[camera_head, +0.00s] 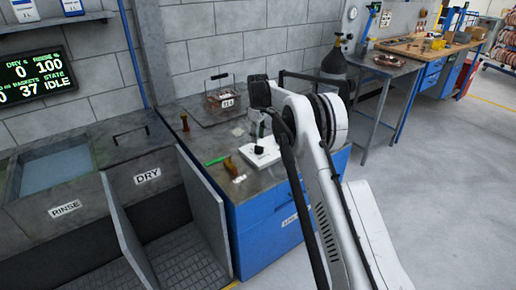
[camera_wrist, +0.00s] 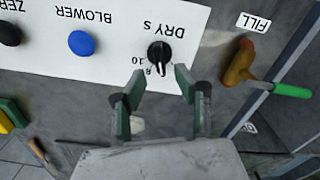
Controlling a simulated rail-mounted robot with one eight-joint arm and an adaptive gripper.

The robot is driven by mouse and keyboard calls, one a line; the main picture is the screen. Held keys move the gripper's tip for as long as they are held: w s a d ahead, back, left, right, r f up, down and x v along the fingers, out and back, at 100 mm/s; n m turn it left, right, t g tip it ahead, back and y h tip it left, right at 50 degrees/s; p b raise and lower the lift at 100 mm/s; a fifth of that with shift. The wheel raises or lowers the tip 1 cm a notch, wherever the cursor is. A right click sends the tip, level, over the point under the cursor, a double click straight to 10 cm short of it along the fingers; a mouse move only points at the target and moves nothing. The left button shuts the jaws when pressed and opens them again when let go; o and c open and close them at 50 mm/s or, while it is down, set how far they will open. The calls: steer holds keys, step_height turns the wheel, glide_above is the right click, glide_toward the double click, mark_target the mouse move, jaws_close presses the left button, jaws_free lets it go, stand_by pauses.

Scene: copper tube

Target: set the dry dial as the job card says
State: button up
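The dry dial (camera_wrist: 159,54) is a black knob on a white panel (camera_wrist: 110,55), labelled DRY S and upside down in the wrist view. The numbers 10 and 8 show beside it; its exact setting is too small to tell. My gripper (camera_wrist: 160,73) is open, with its two fingertips just short of the dial, one to each side, and nothing between them. In the head view the white panel (camera_head: 270,161) lies on the bench under my gripper, and the dial is hard to make out. No job card can be read in either view.
A blue BLOWER button (camera_wrist: 81,43) and a black knob (camera_wrist: 10,33) share the panel. A wire basket (camera_head: 222,100) is on the bench. A wall display (camera_head: 35,78) shows IDLE.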

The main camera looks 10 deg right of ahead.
mark_target(258, 146)
steer(key=shift+f, duration=2.8)
jaws_close()
